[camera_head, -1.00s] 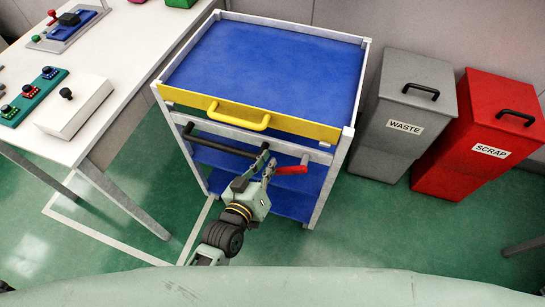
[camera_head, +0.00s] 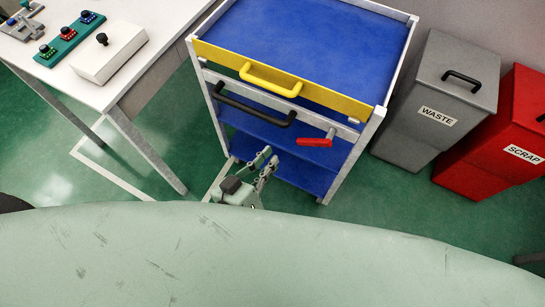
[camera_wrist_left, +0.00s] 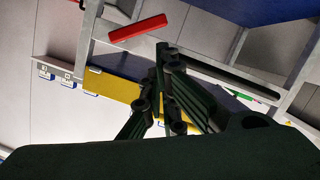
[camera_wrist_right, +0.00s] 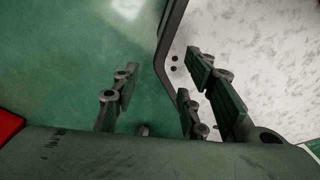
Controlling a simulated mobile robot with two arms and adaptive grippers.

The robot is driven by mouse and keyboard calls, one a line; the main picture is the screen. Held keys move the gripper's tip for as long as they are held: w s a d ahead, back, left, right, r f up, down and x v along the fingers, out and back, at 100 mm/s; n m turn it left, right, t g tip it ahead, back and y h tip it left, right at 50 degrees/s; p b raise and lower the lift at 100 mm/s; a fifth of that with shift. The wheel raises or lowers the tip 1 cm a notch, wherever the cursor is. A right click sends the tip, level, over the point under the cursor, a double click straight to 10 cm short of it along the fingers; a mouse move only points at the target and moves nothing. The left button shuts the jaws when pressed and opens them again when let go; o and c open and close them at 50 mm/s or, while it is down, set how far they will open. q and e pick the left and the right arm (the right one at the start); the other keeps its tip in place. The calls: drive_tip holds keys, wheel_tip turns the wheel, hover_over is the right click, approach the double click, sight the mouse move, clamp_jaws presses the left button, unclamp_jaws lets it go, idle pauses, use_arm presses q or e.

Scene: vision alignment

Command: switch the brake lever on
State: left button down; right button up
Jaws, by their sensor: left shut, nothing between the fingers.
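The brake lever (camera_head: 314,142) is a red bar on a grey pivot at the right of the trolley's front, below the yellow drawer handle. It points left, roughly level. It also shows as a red bar in the left wrist view (camera_wrist_left: 140,26). My left gripper (camera_head: 268,157) is below and left of the lever, apart from it, with its fingers together and empty. In its wrist view, the fingertips (camera_wrist_left: 160,65) are near the trolley's front, with the lever beyond them. My right gripper (camera_wrist_right: 162,88) shows only in its own wrist view, open and empty.
The trolley (camera_head: 382,112) has a yellow drawer handle (camera_head: 270,80) and a black push bar (camera_head: 253,105) beside the lever. A table (camera_head: 150,65) with control boxes stands left. Grey waste (camera_head: 440,90) and red scrap (camera_head: 500,150) bins stand right. Green floor is clear between.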

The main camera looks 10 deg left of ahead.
drive_tip(key=shift+c, duration=0.5)
drive_tip(key=c, duration=0.8)
use_arm(q)
drive_tip(key=s+a+f+m+g+y, duration=0.1)
drive_tip(key=s+a+f+g, duration=0.15)
drive_tip(key=f, duration=0.75)
drive_tip(key=s+a+f+g+y, duration=0.1)
drive_tip(key=s+a+f+g, duration=0.15)
drive_tip(key=f, duration=0.65)
drive_tip(key=s+a+f+m+g+y, duration=0.1)
drive_tip(key=s+a+f, duration=0.2)
drive_tip(key=f, duration=0.7)
use_arm(e)
clamp_jaws()
use_arm(q)
drive_tip(key=s+a+f+g+y, duration=0.1)
drive_tip(key=s+a+f+g, duration=0.2)
drive_tip(key=s+f, duration=0.4)
drive_tip(key=s+a+f+g+y, duration=0.2)
drive_tip(key=s+a+f+g, duration=0.2)
drive_tip(key=s, duration=0.9)
wheel_tip(320, 180, down, 5)
drive_tip(key=shift+s+a+r+m, duration=0.2)
drive_tip(key=shift+s+a+m, duration=0.2)
drive_tip(key=shift+a, duration=0.7)
